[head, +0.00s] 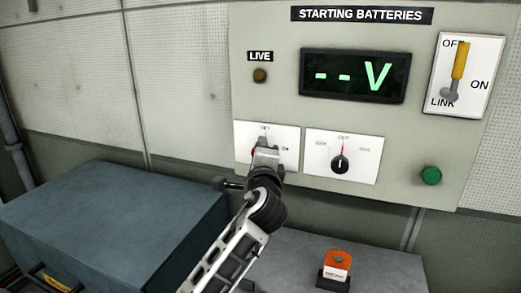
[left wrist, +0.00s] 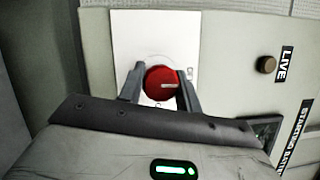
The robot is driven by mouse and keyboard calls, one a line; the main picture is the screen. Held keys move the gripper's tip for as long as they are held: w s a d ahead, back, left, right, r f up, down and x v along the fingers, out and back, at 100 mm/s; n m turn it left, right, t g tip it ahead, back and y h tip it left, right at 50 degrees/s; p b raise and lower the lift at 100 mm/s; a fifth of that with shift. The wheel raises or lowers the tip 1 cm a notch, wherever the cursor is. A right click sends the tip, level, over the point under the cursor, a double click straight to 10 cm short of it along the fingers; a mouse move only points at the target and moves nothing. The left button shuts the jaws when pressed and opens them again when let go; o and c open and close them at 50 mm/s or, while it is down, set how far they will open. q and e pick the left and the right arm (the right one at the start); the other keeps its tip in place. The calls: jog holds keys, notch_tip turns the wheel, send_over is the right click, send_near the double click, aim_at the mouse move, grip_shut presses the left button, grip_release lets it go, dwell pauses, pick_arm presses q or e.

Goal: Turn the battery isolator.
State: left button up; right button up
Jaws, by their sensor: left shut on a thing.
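The battery isolator is a red round knob (left wrist: 160,85) with a pale pointer line, on a white plate (left wrist: 128,40) in the left wrist view. In the head view its white plate (head: 246,140) is at the lower left of the grey panel, and my gripper hides most of the knob. My left gripper (left wrist: 158,92) has its two fingers on either side of the red knob, shut on it. It also shows in the head view (head: 265,150) in front of the plate. My right gripper is not in view.
The panel (head: 270,100) carries a LIVE lamp (head: 260,75), a display (head: 354,75) reading "-- V", a black selector knob (head: 340,163), a yellow-handled lever (head: 459,62) and a green button (head: 431,175). A blue-grey box (head: 110,215) stands left. An orange-topped device (head: 337,262) sits below.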

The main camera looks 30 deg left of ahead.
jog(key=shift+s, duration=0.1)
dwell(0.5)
pick_arm(q)
jog(key=o, duration=1)
jog(key=b+v, duration=0.2)
jog(key=v, duration=1.4)
jog(key=shift+b, duration=0.3)
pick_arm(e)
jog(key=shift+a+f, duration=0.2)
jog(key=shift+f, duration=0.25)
pick_arm(q)
jog(key=shift+r, duration=0.1)
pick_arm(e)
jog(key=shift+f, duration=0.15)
